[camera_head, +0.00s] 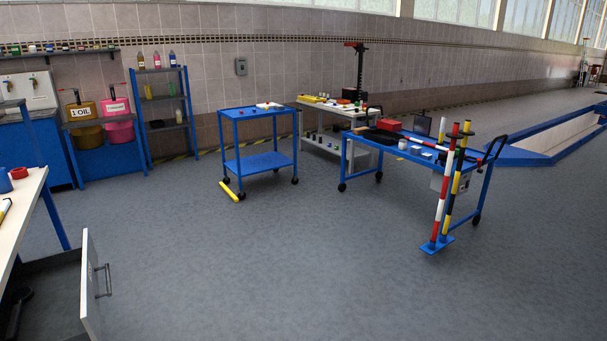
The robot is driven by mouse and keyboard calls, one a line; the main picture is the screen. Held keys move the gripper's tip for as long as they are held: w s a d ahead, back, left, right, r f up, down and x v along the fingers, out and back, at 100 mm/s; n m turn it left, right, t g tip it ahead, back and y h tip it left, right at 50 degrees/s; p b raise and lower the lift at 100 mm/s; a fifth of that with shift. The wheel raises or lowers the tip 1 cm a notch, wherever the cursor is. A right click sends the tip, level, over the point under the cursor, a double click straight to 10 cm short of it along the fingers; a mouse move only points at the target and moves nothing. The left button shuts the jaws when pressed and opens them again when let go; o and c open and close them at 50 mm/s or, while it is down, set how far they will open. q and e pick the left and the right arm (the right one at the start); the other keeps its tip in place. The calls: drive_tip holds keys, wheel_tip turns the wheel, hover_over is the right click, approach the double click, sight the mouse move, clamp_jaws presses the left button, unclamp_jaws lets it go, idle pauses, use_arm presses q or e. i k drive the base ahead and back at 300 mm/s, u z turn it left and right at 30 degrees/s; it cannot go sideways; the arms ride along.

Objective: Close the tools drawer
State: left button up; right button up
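An open drawer with a white front panel (91,290) and a grey bar handle (103,281) juts out at the lower left. It extends to the right from under the white-topped table (28,196). Part of the drawer's inside shows dark behind the front panel, and the rest is cut off by the left and bottom edges. Neither of my grippers is in view.
A blue two-shelf cart (256,163) stands mid-floor, with a yellow bar (229,192) beside its wheel. A longer blue cart (412,150) and striped poles (446,190) stand to the right. The grey floor (250,270) right of the drawer is clear.

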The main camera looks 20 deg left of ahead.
sight(63, 305)
drive_tip(key=u, duration=1.35)
drive_tip(key=i, duration=1.6)
drive_tip(key=u, duration=1.05)
drive_tip(key=i, duration=0.25)
drive_tip(key=u, duration=1)
drive_tip(key=k, duration=0.25)
drive_tip(key=z, duration=1.1)
drive_tip(key=i, duration=0.4)
drive_tip(key=u, duration=0.05)
